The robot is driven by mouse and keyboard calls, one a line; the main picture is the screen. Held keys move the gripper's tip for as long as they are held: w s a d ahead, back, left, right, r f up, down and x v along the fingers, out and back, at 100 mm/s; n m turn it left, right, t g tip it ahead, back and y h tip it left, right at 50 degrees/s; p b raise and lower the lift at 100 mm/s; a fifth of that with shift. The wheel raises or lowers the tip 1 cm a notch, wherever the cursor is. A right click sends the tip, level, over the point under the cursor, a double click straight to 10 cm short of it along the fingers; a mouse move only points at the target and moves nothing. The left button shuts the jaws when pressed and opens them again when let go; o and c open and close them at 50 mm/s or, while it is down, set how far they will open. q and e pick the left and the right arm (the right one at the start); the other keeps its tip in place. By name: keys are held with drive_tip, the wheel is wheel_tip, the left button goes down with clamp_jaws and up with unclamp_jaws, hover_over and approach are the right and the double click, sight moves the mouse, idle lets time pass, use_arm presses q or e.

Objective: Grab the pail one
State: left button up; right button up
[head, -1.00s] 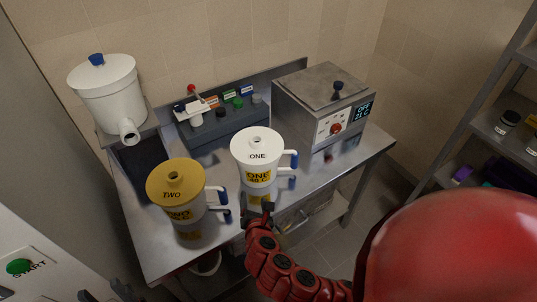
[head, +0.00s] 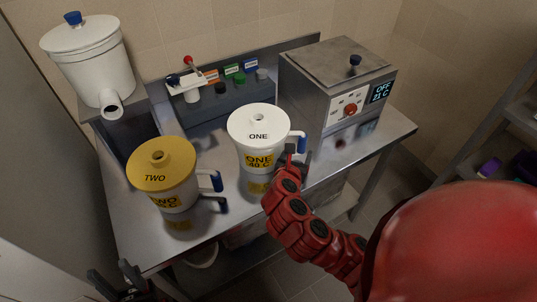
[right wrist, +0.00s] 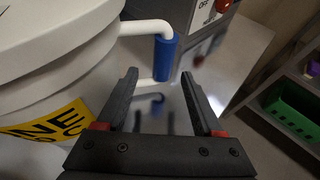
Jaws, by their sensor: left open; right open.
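Pail one (head: 258,150) is white, with a white lid marked ONE and a yellow label, upright on the steel table. Its blue-gripped handle (head: 298,143) points right. In the right wrist view the pail (right wrist: 60,60) fills the left side, and the blue handle grip (right wrist: 165,58) shows just beyond the fingertips, between their lines. My right gripper (right wrist: 160,76) is open and empty; in the head view it is beside the handle, partly hidden by my red arm. My left gripper (head: 118,280) is open at the lower left, away from the pails.
Pail two (head: 163,180), with a yellow lid, stands left of pail one, its handle towards it. A steel heated box (head: 335,85) reading OFF stands behind right. A white lidded tank (head: 90,65) is at back left.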

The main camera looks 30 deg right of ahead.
drive_tip(key=shift+b+x, duration=0.5)
drive_tip(key=shift+x, duration=0.55)
drive_tip(key=shift+w+d+f, duration=0.1)
drive_tip(key=shift+w+d, duration=0.2)
drive_tip(key=shift+d, duration=0.05)
drive_tip(key=x, duration=0.4)
drive_tip(key=shift+d+f+p, duration=0.1)
drive_tip(key=shift+d+p, duration=0.15)
drive_tip(key=shift+p, duration=0.05)
clamp_jaws()
